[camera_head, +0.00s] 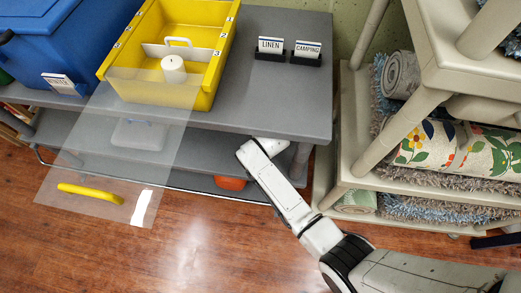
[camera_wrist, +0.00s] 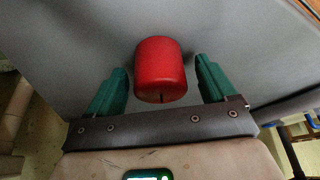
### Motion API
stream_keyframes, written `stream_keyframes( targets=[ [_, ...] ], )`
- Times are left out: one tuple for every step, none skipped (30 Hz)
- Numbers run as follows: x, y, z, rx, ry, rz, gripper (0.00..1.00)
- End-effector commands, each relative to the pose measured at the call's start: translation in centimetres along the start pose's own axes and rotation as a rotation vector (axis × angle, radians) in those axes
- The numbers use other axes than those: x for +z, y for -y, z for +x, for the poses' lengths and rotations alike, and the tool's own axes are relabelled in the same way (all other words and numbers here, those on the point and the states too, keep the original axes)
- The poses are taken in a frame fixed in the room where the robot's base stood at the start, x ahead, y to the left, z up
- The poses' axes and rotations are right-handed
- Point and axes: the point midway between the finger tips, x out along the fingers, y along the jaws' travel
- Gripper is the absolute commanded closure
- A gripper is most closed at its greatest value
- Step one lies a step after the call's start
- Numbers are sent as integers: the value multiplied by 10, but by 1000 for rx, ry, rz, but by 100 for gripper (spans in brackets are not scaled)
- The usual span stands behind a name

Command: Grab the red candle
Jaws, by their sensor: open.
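The red candle (camera_wrist: 162,68) shows in the wrist view as a short cylinder against a grey surface, with a dark wick at its lower end in the picture. My gripper (camera_wrist: 160,68) is open, with one green finger on either side of the candle. Small gaps show between the candle and both fingers, so it is not clamped. In the head view my arm reaches under the front edge of the grey cart's top shelf (camera_head: 285,95). The gripper and the red candle are hidden there.
A yellow bin (camera_head: 222,50) holding a white candle (camera_head: 173,69) stands on the top shelf, with a clear lid panel (camera_head: 75,175) hanging in front. A blue bin (camera_head: 60,45) is at left. An orange object (camera_head: 230,183) sits lower. A beige rack (camera_head: 350,130) stands close at right.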

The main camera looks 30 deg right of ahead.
Motion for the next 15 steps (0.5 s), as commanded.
stream_keyframes(
  targets=[
    [-1, 0, 1, 0, -2, 0, 16],
    [-1, 0, 1, 0, -3, 0, 16],
    [-2, 0, 1, -1, -3, 0, 16],
    [-2, 0, 1, -1, -3, 0, 16],
    [-1, 0, 1, 0, -3, 0, 16],
    [-1, 0, 1, 0, -3, 0, 16],
    [-1, 0, 1, 0, -3, 0, 16],
    [-1, 0, 1, 0, -3, 0, 18],
    [-1, 0, 1, 0, -3, 0, 21],
    [-1, 0, 1, 0, -3, 0, 24],
    [-1, 0, 1, 0, -3, 0, 27],
    [-1, 0, 1, 0, -3, 0, 31],
    [-1, 0, 1, 0, -3, 0, 34],
    [-1, 0, 1, 0, -3, 0, 37],
    [-1, 0, 1, 0, -3, 0, 41]
  ],
)
